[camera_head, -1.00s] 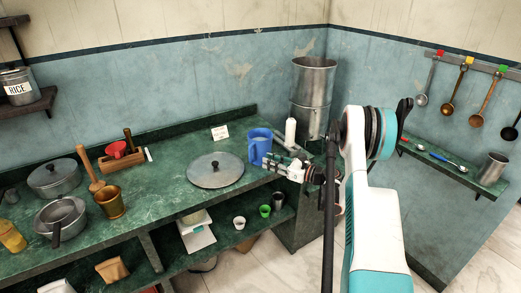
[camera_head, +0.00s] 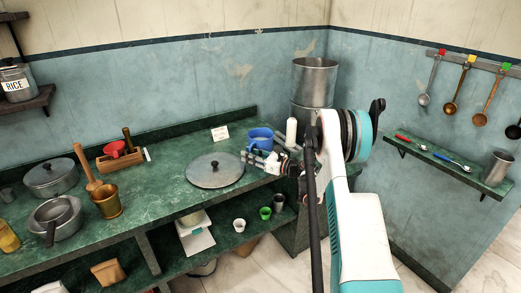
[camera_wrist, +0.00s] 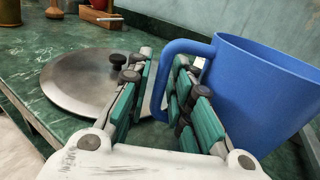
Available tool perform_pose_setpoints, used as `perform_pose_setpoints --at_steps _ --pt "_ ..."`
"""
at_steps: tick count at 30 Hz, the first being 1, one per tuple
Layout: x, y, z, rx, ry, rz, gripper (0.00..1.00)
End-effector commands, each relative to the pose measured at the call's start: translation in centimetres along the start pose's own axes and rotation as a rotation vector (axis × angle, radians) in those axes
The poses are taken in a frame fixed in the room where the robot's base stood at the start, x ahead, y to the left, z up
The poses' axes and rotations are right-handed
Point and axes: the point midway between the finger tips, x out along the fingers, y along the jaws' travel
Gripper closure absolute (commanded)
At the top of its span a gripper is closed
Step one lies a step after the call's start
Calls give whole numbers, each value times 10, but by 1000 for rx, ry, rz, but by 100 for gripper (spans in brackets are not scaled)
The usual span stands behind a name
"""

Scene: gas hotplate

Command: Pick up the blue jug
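The blue jug (camera_head: 261,137) stands on the green counter near its right end; its lower part is hidden behind my gripper (camera_head: 256,158) in the head view. In the wrist view the jug (camera_wrist: 262,90) fills the right side, with its handle (camera_wrist: 170,52) toward the left. My gripper (camera_wrist: 160,92) has its green-padded fingers apart. The handle shows between them, with the right finger overlapping the handle opening. Whether either finger touches the handle is unclear.
A round metal lid (camera_head: 215,170) lies on the counter just left of my gripper. A white cylinder (camera_head: 291,132) and a tall metal container (camera_head: 313,85) stand to the jug's right and behind. Small cups sit on the shelf below. A white card (camera_head: 220,133) stands behind the lid.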

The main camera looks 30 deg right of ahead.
Motion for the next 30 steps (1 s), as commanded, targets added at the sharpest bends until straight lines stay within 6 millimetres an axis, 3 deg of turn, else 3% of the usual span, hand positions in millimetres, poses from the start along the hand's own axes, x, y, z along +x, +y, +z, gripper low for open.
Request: perform_pose_setpoints --at_steps 2,5,6,22,26,30 --pt "0 0 1 0 0 0 80" --pt "-1 0 0 0 0 0 98" --pt "-1 0 0 0 0 0 100" --pt "-1 0 4 2 0 1 100" --pt "-1 0 17 1 0 0 100" --pt "-1 0 45 0 -1 0 100"
